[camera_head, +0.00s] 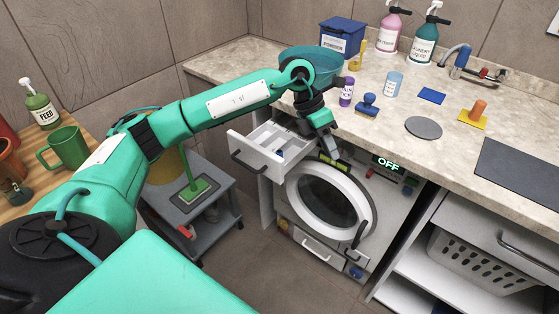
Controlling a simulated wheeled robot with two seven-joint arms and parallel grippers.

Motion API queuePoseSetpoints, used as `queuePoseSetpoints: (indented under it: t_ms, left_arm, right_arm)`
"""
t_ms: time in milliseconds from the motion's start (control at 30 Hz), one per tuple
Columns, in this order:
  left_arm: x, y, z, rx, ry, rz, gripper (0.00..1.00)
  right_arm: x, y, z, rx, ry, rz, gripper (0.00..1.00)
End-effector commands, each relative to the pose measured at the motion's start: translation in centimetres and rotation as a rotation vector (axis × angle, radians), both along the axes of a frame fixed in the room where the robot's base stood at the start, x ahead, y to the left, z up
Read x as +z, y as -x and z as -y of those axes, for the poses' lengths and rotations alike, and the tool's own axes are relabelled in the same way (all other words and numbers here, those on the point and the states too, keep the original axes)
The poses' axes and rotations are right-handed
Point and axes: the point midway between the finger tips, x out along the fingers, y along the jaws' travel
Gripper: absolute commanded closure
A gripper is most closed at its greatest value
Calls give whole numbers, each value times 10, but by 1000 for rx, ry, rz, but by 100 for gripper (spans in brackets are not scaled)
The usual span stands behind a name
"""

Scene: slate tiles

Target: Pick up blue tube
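A small blue piece (280,154) lies in the open white drawer (262,166); it is too small to tell whether it is a tube. A light blue cylinder (391,84) with a white label stands upright on the countertop. My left arm reaches in from the left, and my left gripper (325,140) points down just right of the open drawer, in front of the counter edge and above the washer door. Its fingertips are small and partly hidden, so I cannot tell whether it is open or holds anything. My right gripper is not in view.
The washing machine (340,215) stands below. A grey cart (190,215) is left of the drawer.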

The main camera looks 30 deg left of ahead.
Motion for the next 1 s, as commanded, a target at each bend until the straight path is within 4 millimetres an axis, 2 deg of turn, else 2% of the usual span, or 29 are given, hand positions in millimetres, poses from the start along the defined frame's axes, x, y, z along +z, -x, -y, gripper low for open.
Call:
queuePoseSetpoints:
  t_ms: [33, 100, 200, 300, 367, 467, 800, 1000]
  left_arm:
    - [7, -4, -30, 11, -113, 8, 76]
    - [16, -6, -66, 28, -255, 1, 76]
    - [29, -5, -107, 61, -408, -16, 76]
    - [40, -3, -132, 87, -499, -31, 76]
    - [42, -2, -140, 96, -526, -36, 76]
    - [34, -1, -144, 100, -543, -43, 76]
    - [-29, 0, -143, 98, -540, -45, 76]
    - [-43, 0, -143, 98, -539, -41, 76]
  right_arm:
    - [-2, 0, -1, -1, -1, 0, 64]
    - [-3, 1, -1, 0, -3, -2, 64]
    - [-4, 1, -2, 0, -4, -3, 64]
    - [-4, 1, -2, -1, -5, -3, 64]
    - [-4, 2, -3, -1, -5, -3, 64]
    - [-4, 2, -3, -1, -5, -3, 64]
    - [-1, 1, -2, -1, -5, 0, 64]
    - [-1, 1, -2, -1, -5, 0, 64]
